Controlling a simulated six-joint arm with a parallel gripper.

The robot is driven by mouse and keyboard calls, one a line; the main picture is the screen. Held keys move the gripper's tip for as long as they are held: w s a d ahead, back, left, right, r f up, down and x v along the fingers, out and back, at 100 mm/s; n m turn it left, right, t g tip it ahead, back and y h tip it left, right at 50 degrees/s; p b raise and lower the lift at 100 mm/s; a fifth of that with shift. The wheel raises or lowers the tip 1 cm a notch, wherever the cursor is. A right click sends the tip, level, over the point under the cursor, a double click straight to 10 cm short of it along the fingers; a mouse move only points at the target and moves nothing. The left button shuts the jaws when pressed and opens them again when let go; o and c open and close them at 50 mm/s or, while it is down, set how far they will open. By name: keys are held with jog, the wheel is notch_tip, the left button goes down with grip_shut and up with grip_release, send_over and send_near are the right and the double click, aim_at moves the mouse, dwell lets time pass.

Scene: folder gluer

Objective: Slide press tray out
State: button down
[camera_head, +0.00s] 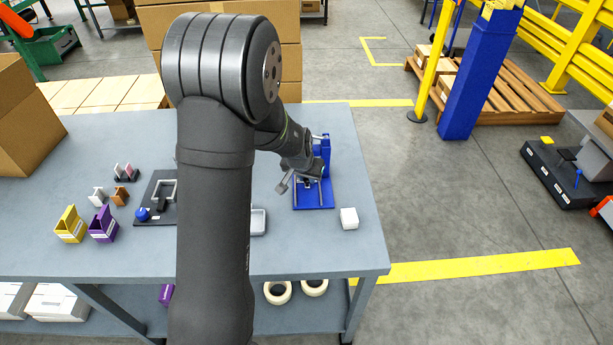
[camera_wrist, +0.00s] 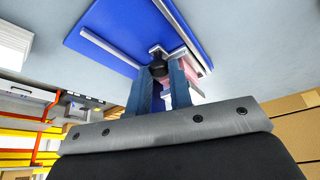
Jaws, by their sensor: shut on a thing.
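The blue press (camera_head: 326,150) stands near the right end of the grey table, with a flat blue base plate (camera_head: 315,202) carrying two pale rails. My gripper (camera_head: 305,181) is low over this plate. In the wrist view, my gripper (camera_wrist: 160,82) is shut on a black knob (camera_wrist: 158,68) at the edge of the press tray (camera_wrist: 184,50), between the rails. A pinkish piece (camera_wrist: 205,66) shows beside the tray, partly behind a finger. The fingers hide much of the tray.
A white block (camera_head: 349,218) stands right of the base plate. A grey dish (camera_head: 259,222) lies to the left. Purple (camera_head: 104,225) and yellow (camera_head: 70,226) holders and a dark fixture plate (camera_head: 155,217) are farther left. The table's right edge is close by.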

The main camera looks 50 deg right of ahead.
aim_at(311, 206)
jog(key=s+a, duration=0.6)
jog(key=shift+s+a, duration=0.15)
jog(key=c, duration=1.3)
grip_release()
jog(key=shift+s, duration=0.1)
jog(key=shift+r, duration=0.25)
jog(key=v, duration=1.7)
jog(key=shift+a+f, duration=0.1)
jog(key=shift+a, duration=0.1)
